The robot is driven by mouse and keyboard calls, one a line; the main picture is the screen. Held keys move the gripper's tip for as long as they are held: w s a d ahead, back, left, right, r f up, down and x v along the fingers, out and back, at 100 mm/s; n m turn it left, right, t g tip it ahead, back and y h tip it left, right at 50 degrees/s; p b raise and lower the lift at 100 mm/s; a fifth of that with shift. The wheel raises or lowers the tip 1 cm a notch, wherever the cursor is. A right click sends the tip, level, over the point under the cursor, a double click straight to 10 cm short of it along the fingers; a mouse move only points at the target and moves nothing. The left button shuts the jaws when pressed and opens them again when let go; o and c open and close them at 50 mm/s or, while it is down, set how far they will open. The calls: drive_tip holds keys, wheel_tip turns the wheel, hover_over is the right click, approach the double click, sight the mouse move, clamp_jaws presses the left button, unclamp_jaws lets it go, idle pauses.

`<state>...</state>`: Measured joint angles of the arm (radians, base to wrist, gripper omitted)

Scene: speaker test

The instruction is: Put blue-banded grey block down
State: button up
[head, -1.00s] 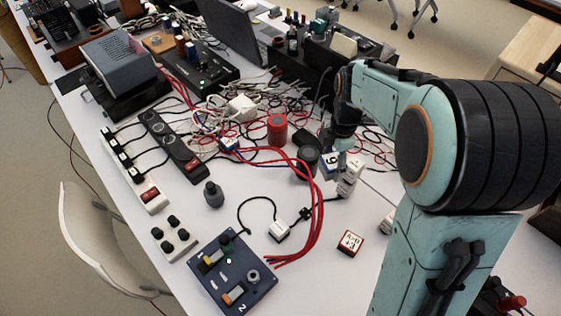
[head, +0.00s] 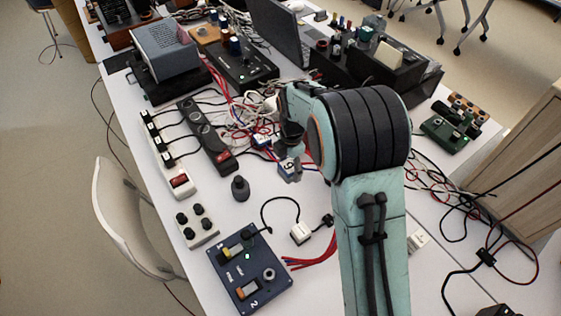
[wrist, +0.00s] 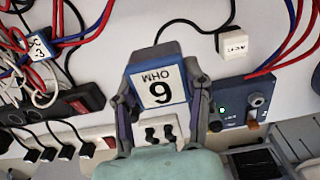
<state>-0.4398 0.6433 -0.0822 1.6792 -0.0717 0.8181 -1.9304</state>
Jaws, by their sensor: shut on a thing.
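The blue-banded grey block (head: 287,166) is held in the air above the white table in the head view. In the wrist view the block (wrist: 158,84) shows a white face with a large digit and "OHM" upside down, framed in blue. My gripper (wrist: 162,92) is shut on it, one finger on each side. In the head view my gripper (head: 291,150) is partly hidden by my arm. The block's underside is hidden.
Black (head: 206,138) and white (head: 168,160) power strips lie left of the block. Cables crowd the back; bare table shows between.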

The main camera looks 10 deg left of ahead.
drive_tip(key=w+a+f, duration=0.1)
drive_tip(key=w+f, duration=0.1)
drive_tip(key=w, duration=0.1)
drive_tip(key=w+a+f, duration=0.1)
drive_tip(key=w+f, duration=0.2)
drive_tip(key=w+a+f, duration=0.2)
drive_tip(key=w+f, duration=0.1)
drive_tip(key=shift+w+f, duration=0.1)
drive_tip(key=shift+w, duration=0.2)
drive_tip(key=shift+f, duration=1.65)
drive_tip(key=shift+f, duration=0.1)
drive_tip(key=o, duration=1.2)
